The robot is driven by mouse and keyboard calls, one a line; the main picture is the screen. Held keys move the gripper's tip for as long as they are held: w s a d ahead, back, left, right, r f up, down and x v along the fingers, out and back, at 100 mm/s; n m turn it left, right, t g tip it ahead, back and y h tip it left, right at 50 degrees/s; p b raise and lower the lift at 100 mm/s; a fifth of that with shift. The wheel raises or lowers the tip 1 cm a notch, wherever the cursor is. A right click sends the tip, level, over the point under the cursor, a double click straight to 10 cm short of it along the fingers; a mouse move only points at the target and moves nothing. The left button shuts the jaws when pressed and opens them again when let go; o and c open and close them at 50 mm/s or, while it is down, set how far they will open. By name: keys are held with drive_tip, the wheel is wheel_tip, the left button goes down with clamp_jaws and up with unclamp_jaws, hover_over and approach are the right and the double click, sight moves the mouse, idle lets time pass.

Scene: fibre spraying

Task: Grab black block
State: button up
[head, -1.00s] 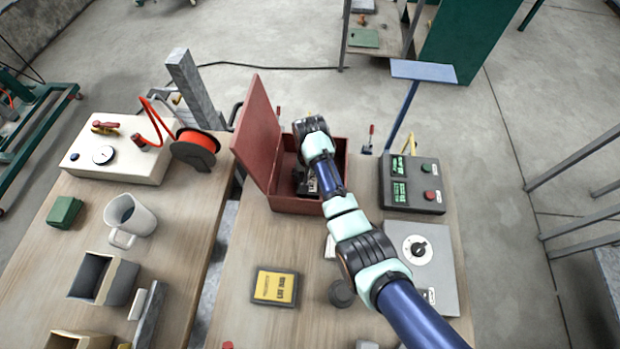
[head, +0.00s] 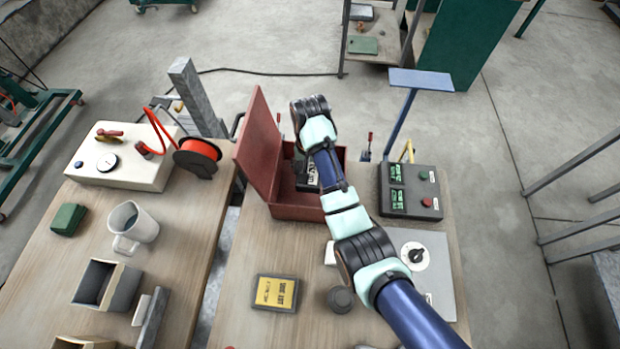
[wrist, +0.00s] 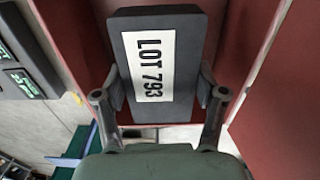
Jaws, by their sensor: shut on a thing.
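The black block (wrist: 190,25) with a white label reading LOT 793 is between the two fingers of my gripper (wrist: 161,92) in the wrist view. The fingers press on its two long sides, so the gripper is shut on it. Red walls of the open red box (head: 297,212) stand around the block in that view. In the head view my arm reaches over this box, and the block with its white label (head: 313,174) shows partly beside the arm. The fingers are hidden there, and I cannot tell whether the block touches the box floor.
The box's raised red lid (head: 258,140) stands at its left. A dark control box (head: 411,190) with green displays is close on the right. A yellow-labelled dark block (head: 276,292) and a round dark knob (head: 340,299) lie in front. Bare wood is free front left.

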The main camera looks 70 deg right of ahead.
wheel_tip(320, 180, up, 11)
drive_tip(key=p, duration=0.8)
drive_tip(key=shift+f, duration=0.2)
